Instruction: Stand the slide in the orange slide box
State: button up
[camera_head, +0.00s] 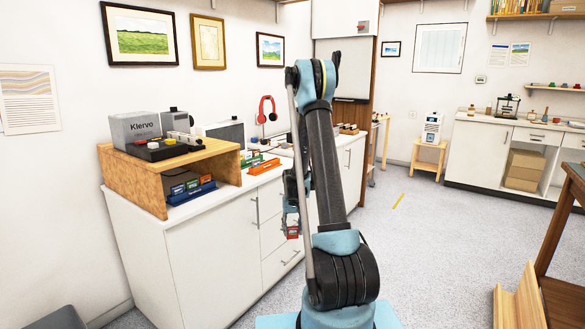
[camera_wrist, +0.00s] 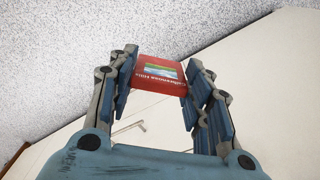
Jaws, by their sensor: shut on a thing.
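A red slide (camera_wrist: 160,72) with a small green and blue landscape picture and printed lettering is between the fingertips of my gripper (camera_wrist: 160,78) in the wrist view. My gripper is shut on its two sides. In the head view my gripper (camera_head: 292,212) hangs in front of the white cabinet's drawers, below the counter top, with the red slide (camera_head: 293,232) at its lower end. The orange slide box (camera_head: 263,167) is on the counter near its front edge, up and to the left of my gripper. Its inside is too small to make out.
A blue slide box (camera_head: 191,194) holding several slides stands under a wooden riser (camera_head: 158,183) on the counter (camera_head: 230,192). A green item (camera_head: 250,161) is just behind the orange box. Red headphones (camera_head: 266,109) are against the wall. Open floor (camera_head: 410,240) lies to the right.

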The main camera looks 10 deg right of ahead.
aim_at(272, 166)
jog(key=z, duration=0.25)
jog(key=i, duration=0.9)
jog(key=u, duration=0.05)
